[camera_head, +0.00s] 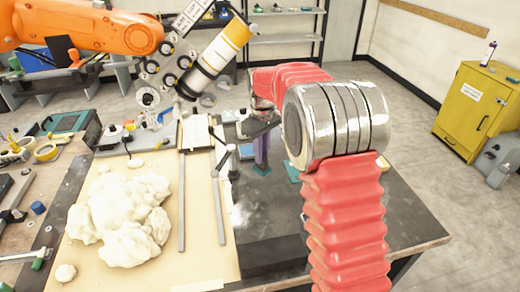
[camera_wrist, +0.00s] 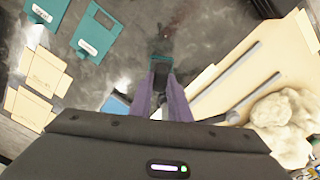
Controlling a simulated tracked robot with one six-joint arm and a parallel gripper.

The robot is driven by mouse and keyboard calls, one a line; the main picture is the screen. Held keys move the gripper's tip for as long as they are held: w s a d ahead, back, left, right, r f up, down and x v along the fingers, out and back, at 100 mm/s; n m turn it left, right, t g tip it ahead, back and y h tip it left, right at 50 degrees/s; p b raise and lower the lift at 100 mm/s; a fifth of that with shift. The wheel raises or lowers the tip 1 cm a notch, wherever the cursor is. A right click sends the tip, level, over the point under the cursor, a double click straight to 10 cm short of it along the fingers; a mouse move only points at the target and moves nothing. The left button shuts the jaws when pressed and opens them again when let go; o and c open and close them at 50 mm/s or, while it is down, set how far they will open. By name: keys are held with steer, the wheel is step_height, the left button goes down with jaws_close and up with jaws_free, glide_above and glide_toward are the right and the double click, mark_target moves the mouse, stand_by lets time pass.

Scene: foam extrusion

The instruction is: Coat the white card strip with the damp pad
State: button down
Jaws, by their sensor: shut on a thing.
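My gripper (camera_head: 262,160) is over the dark tabletop, fingers pointing down. In the wrist view its purple fingers (camera_wrist: 163,80) are shut on a small dark block with a teal underside, which seems to be the damp pad (camera_wrist: 161,66). The fingers hide part of it. I cannot tell whether its underside touches the surface. A pale white strip (camera_head: 196,132) lies at the back of the beige board, left of my gripper; it may be the white card strip. Another pale strip (camera_head: 199,286) lies at the board's front edge, so I cannot tell which is meant.
A large cream foam mass (camera_head: 122,215) sits on the beige board (camera_head: 200,262), beside two grey rails (camera_head: 182,200). Teal cards (camera_wrist: 97,36) and beige cards (camera_wrist: 45,72) lie on the dark surface in the wrist view. A yellow cabinet (camera_head: 478,110) stands at right.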

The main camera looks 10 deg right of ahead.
steer(key=s+m, duration=0.6)
steer(key=shift+s+r+m, duration=0.3)
steer(key=shift+r, duration=0.05)
steer(key=shift+s, duration=0.15)
